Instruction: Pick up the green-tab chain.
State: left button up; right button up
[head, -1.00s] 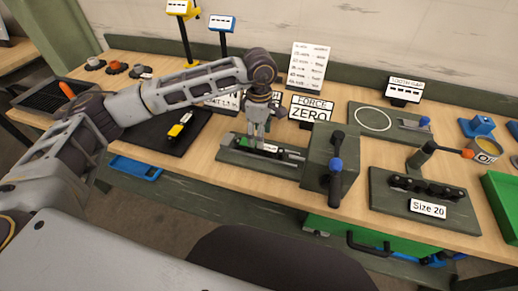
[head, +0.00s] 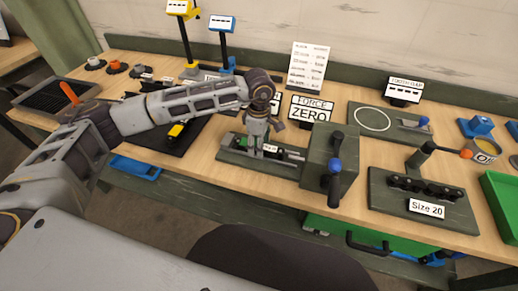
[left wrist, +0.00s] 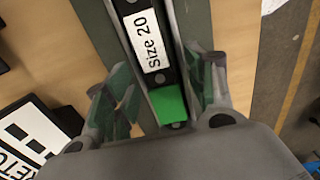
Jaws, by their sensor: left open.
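The chain (left wrist: 140,10) is a dark strip with a white "Size 20" label and a green tab (left wrist: 168,103) at its near end in the left wrist view. It lies in the channel of a grey-green fixture (head: 232,158), which stands at the middle of the bench in the head view. My left gripper (left wrist: 163,85) is open, pointing down over the fixture, with one finger on each side of the tab end. In the head view the gripper (head: 256,150) hides part of the chain. My right gripper is not in view.
A block with a blue-knobbed lever (head: 335,166) stands right of the channel. A "FORCE ZERO" sign (head: 310,108) is behind it. A "Size 20" tool plate (head: 380,204) is further right. A black mat (head: 170,145) lies to the left.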

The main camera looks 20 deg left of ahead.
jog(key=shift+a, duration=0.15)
pick_arm(q)
jog(key=shift+c, duration=0.3)
jog(key=c, duration=0.5)
grip_shut()
jog(key=shift+r, duration=0.1)
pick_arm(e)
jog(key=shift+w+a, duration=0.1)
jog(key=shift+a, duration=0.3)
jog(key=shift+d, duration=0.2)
